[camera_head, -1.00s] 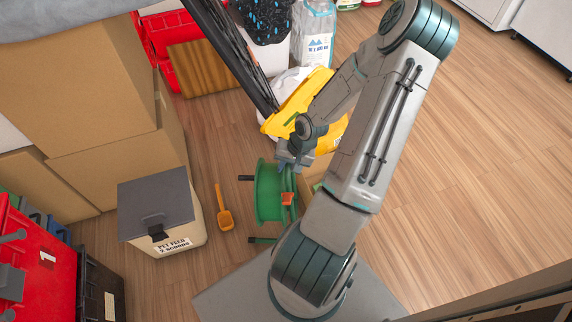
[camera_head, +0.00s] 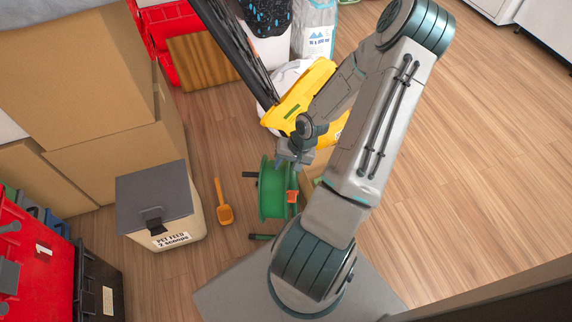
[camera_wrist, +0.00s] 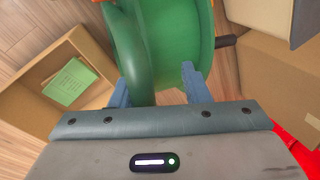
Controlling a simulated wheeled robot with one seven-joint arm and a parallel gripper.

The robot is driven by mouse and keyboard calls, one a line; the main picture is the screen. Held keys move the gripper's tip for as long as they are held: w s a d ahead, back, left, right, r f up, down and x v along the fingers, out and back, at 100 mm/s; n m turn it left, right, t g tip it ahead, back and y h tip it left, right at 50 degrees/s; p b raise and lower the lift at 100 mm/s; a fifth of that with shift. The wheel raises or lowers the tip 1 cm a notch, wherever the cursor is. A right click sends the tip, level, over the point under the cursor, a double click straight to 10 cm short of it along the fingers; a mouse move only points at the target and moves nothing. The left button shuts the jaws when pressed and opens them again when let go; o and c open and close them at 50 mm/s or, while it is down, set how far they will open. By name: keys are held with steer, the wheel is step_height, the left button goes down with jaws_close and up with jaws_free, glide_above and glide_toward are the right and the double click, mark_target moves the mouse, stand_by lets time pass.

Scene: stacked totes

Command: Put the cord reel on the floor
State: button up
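The green cord reel (camera_head: 272,192) is below my gripper (camera_head: 293,164) in the head view, with an orange part on its right side and a dark handle at its left. It appears to stand on the wooden floor, though its underside is hidden. In the wrist view the reel (camera_wrist: 180,40) fills the top middle. My gripper's blue fingers (camera_wrist: 158,84) are spread apart, with the reel's near rim showing between them. I see no finger clearly pressing on the reel; exact contact is hard to tell.
An open cardboard box (camera_wrist: 28,92) holding a green pad (camera_wrist: 70,84) lies close beside the reel. Bare floor (camera_head: 460,170) lies right.

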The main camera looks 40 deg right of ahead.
steer(key=p+v, duration=0.7)
steer(key=v, duration=0.5)
steer(key=s+a+r+n+h, duration=0.1)
steer(key=s+a+r+n, duration=0.2)
steer(key=a+r, duration=0.7)
steer(key=s+a+r+n+g+h, duration=0.1)
steer(key=s+a+r+n, duration=0.2)
steer(key=a+r, duration=0.7)
step_height(320, 180, up, 5)
steer(key=shift+s+a+r+n+h, duration=0.15)
steer(key=shift+a+n+h, duration=0.25)
steer(key=shift+n, duration=0.6)
step_height(320, 180, up, 30)
steer(key=t+p, duration=0.1)
steer(key=p, duration=2.5)
steer(key=shift+d+t, duration=0.15)
steer(key=shift+t, duration=0.15)
